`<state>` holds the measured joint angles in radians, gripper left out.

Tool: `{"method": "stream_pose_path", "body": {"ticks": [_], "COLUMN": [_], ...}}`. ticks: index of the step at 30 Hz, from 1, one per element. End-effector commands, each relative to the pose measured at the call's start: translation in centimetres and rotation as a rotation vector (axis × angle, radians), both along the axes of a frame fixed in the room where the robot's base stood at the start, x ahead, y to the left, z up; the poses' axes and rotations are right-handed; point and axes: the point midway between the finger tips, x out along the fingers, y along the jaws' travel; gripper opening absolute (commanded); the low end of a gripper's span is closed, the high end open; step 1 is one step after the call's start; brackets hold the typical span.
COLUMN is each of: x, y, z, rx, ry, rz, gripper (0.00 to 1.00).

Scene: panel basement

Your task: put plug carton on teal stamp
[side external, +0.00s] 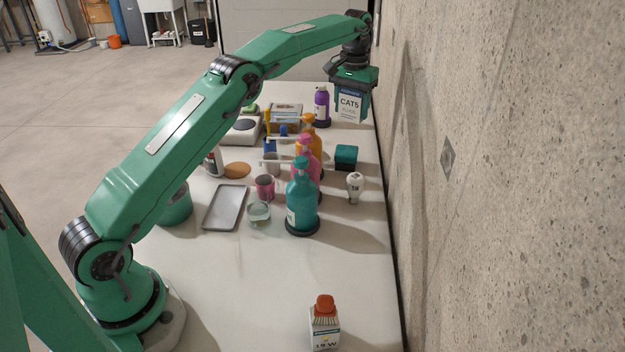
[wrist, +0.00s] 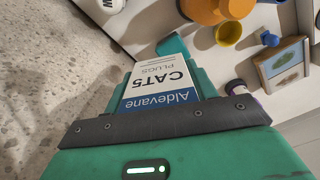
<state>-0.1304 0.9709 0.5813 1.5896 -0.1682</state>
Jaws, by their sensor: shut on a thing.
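The plug carton, white with a blue band and "CAT5 PLUGS" lettering, is in my gripper in the side view (side external: 349,108) and the wrist view (wrist: 158,88). My gripper (side external: 352,88) is shut on it, with the green jaws on both sides, and holds it up near the wall at the far end of the table. The teal stamp, a small dark teal block (side external: 346,153), sits on the table nearer the side camera than the carton. A teal block, likely the stamp, shows beyond the carton in the wrist view (wrist: 174,46). The carton's underside is hidden.
Teal (side external: 301,200), pink and orange pump bottles stand in a row left of the stamp. A white bulb (side external: 355,186) stands in front of it. A purple spray can (side external: 321,104) is left of the carton. The concrete wall (side external: 500,180) runs close along the right table edge.

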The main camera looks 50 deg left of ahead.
Motion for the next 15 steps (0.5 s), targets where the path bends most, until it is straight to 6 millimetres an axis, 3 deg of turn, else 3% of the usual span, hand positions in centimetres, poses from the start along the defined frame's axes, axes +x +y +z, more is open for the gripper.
{"method": "stream_pose_path", "body": {"ticks": [15], "x": [2.1], "y": [2.9], "z": [-3.7], "rx": [0.000], "ry": [-0.001], "rz": [0.088], "gripper": [0.30]}}
